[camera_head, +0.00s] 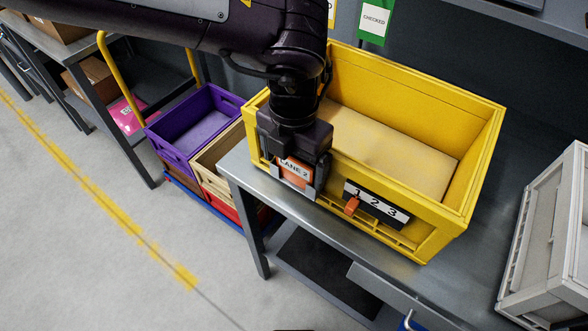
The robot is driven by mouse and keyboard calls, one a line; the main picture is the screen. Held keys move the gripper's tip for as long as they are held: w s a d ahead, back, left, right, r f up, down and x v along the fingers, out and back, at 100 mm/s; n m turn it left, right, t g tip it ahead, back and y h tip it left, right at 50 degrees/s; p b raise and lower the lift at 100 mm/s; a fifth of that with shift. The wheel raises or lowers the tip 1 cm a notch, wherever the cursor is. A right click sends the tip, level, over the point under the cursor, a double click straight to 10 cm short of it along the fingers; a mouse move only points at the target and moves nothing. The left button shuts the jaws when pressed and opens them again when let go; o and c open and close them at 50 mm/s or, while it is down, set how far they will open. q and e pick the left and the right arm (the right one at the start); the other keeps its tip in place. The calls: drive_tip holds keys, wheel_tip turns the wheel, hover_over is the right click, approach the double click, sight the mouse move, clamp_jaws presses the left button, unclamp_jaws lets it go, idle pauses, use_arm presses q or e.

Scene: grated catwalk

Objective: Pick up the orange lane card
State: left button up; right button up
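The orange lane card (294,173), with a white strip reading "LANE 2", is at the left part of the front of the yellow crate (440,225). My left gripper (297,188) comes down from above, with one finger at each side edge of the card. The gripper body hides the card's top. I cannot tell whether the fingers press on the card or stand just clear of it. My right gripper is not in view.
A panel marked 1 2 3 (376,203) with an orange pointer (351,206) is on the crate front, right of the card. The crate stands on a grey metal table (244,170). A grey crate (545,240) is at right; a purple bin (180,143) tops a stack at left.

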use_arm(q)
drive_tip(key=c, duration=0.8)
drive_tip(key=shift+r, duration=0.15)
